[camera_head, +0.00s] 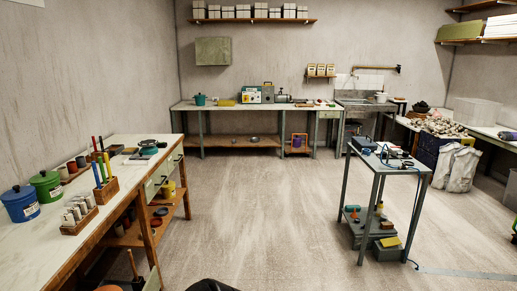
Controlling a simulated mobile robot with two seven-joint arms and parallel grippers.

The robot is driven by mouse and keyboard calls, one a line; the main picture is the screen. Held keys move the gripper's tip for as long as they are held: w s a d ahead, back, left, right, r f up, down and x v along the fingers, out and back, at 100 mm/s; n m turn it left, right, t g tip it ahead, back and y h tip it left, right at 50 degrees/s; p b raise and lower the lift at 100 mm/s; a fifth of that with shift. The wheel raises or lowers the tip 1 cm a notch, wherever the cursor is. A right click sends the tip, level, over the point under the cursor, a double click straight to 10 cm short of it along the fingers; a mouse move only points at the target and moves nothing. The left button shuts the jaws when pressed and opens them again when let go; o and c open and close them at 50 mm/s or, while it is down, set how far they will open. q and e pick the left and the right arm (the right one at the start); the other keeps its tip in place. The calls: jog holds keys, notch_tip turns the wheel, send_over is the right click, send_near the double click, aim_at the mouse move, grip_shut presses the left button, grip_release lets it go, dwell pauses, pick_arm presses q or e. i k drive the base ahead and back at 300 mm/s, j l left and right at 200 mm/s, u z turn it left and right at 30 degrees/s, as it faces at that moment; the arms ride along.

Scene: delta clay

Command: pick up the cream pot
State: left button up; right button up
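A small pale pot (381,97), white to cream in colour, stands near the sink at the back right. It is far off and small, so I cannot tell its exact colour or whether it has a lid. No other cream-coloured pot stands out. Neither of my grippers can be made out in the head view. Only dark parts show at the bottom and right edges.
A blue lidded pot (20,204) and a green one (46,186) stand on the left bench (40,245). A teal pot (200,100) is on the back bench. A grey table (402,162) stands right of centre. The middle floor is clear.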

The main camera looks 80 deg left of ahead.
aim_at(63, 173)
jog(key=u, duration=3.9)
